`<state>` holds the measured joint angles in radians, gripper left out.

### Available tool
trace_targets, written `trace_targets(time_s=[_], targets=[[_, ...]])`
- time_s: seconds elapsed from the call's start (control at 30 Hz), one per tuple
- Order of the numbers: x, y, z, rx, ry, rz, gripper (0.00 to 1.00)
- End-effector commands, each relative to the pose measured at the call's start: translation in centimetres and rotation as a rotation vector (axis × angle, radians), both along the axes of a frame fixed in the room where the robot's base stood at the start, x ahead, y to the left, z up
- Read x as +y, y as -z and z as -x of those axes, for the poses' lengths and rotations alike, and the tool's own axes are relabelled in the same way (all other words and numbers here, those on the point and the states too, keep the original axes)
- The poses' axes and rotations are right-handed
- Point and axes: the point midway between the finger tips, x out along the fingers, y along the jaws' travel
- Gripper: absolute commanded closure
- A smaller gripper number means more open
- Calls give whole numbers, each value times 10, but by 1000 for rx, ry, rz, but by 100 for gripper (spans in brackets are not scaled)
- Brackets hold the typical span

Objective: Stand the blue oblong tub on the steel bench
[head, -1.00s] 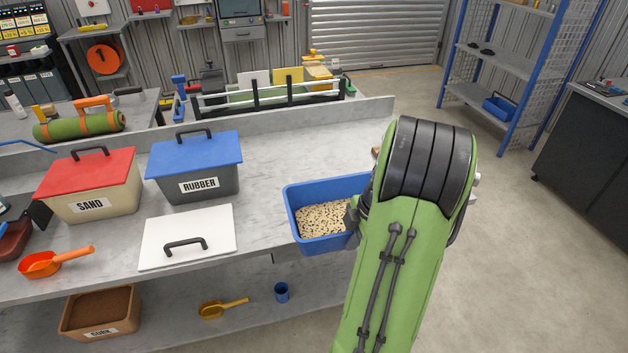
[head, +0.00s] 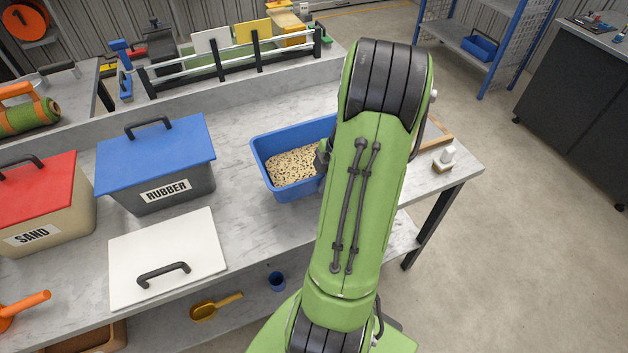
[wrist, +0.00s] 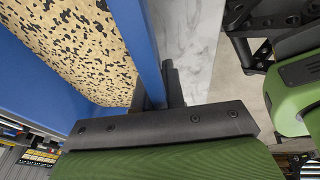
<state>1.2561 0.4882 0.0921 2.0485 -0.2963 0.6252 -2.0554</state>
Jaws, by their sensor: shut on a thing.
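The blue oblong tub (head: 262,160) holds speckled tan and black granules and is at the right part of the steel bench (head: 245,122) in the head view. It looks level; whether its base touches the bench top I cannot tell. My gripper (wrist: 165,90) is shut on the tub's right-hand wall, with a finger on either side of the blue rim in the wrist view. In the head view my arm hides the tub's right end and most of the gripper. The tub's wall and granules also fill the left of the wrist view (wrist: 75,45).
A grey RUBBER bin with a blue lid (head: 155,155), a SAND bin with a red lid (head: 35,205) and a white lid (head: 165,250) lie left of the tub.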

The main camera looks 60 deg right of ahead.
Motion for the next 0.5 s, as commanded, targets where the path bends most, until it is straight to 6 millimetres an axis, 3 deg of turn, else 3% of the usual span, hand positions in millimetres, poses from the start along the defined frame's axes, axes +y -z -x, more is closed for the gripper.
trace_targets(time_s=[0.03,0.33,0.5], targets=[[0,14,0,-1,0,-3,100],[0,58,-1,-1,0,0,100],[-1,64,-1,-2,-1,5,100]])
